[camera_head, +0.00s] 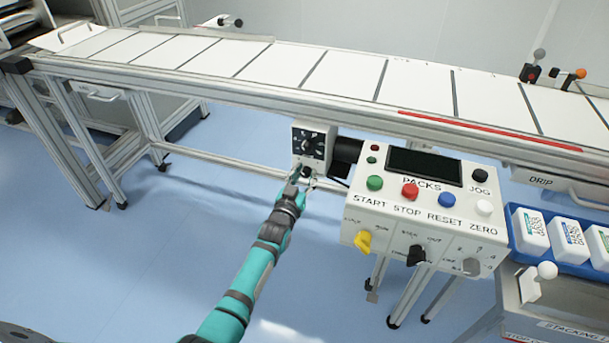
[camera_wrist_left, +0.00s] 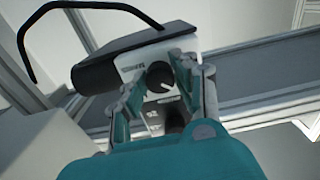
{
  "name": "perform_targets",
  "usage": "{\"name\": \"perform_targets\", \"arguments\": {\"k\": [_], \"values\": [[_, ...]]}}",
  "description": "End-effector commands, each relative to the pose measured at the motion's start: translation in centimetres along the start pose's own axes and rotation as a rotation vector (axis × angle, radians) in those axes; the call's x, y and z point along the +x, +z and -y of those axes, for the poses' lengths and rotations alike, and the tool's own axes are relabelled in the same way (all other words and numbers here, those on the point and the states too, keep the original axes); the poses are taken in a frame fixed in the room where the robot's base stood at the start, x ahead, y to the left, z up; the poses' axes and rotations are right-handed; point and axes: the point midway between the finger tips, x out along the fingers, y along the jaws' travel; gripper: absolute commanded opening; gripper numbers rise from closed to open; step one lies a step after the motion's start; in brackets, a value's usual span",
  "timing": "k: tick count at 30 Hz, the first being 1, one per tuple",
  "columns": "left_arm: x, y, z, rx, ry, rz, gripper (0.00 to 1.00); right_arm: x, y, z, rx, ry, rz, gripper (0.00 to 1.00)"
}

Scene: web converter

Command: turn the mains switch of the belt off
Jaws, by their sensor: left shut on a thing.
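The belt's drive box (camera_head: 312,140) hangs under the conveyor's front rail, with a dial on its upper face. The mains switch is a dark knob low on this box, and it shows in the left wrist view (camera_wrist_left: 160,75) next to small print. My left gripper (camera_head: 303,181) reaches up to the lower part of the box. My right gripper is not in view.
The white control box (camera_head: 423,210) with coloured buttons and a yellow knob (camera_head: 364,242) stands close to the right. A black motor (camera_head: 347,151) sits between the boxes. The conveyor belt (camera_head: 275,64) runs above. A blue tray (camera_head: 552,253) holds white packs at right. The floor at left is clear.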

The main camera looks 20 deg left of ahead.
Motion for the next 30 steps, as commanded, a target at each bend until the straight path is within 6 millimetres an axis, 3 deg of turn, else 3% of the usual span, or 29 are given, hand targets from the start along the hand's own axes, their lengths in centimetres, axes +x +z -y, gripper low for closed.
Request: {"name": "perform_targets", "arguments": {"k": [4, 5, 9, 20, 23, 30], "values": [[-0.1, 0.2, 0.0, -0.002, 0.000, 0.005, 0.00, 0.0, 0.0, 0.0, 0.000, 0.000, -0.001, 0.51], [-0.1, 0.2, 0.0, -0.002, 0.000, 0.005, 0.32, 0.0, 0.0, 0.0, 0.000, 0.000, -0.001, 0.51], [-0.1, 0.2, 0.0, -0.001, 0.000, 0.003, 0.50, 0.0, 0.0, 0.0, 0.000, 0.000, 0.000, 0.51], [-0.6, 0.1, 0.0, 0.001, 0.000, 0.001, 0.51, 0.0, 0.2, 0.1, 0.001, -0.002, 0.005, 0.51], [-1.8, 0.2, 0.0, 0.001, 0.000, 0.002, 0.51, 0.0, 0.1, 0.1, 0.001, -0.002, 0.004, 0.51], [-7.0, 0.2, 0.0, 0.000, 0.000, 0.003, 0.51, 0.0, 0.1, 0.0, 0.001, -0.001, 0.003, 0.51]]}}
